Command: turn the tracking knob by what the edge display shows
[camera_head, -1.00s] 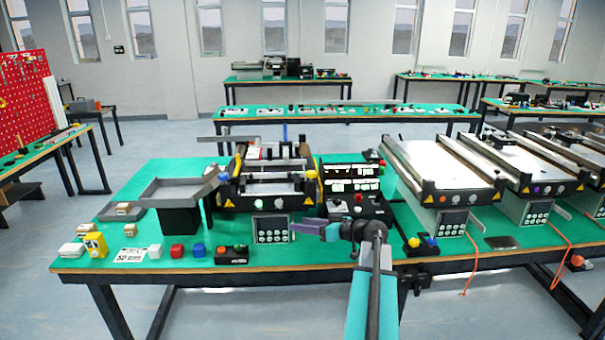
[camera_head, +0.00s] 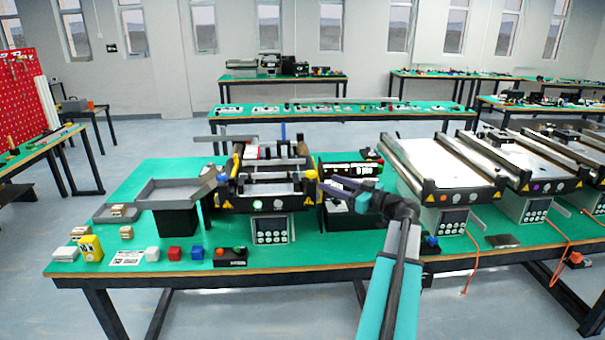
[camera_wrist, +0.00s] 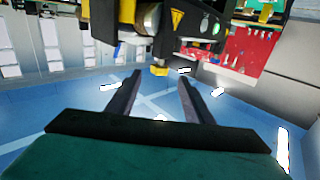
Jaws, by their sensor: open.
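My gripper (camera_head: 328,187) is raised at the front right corner of the small conveyor (camera_head: 262,186), its dark fingers pointing left. In the wrist view the two fingers (camera_wrist: 160,78) are apart with nothing between them. A small yellow knob-like part (camera_wrist: 159,70) under the machine's dark end lies just beyond the fingertips, apart from them. I cannot tell for certain that it is the tracking knob. The black edge display (camera_head: 352,169) stands right of the conveyor with lit characters, too small to read surely.
A grey keypad box (camera_head: 270,230) sits below the conveyor's front. A black button box (camera_head: 230,256) and coloured cubes (camera_head: 175,253) lie along the front edge. A larger conveyor (camera_head: 440,170) stands close on the right. A grey tray stand (camera_head: 175,205) is on the left.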

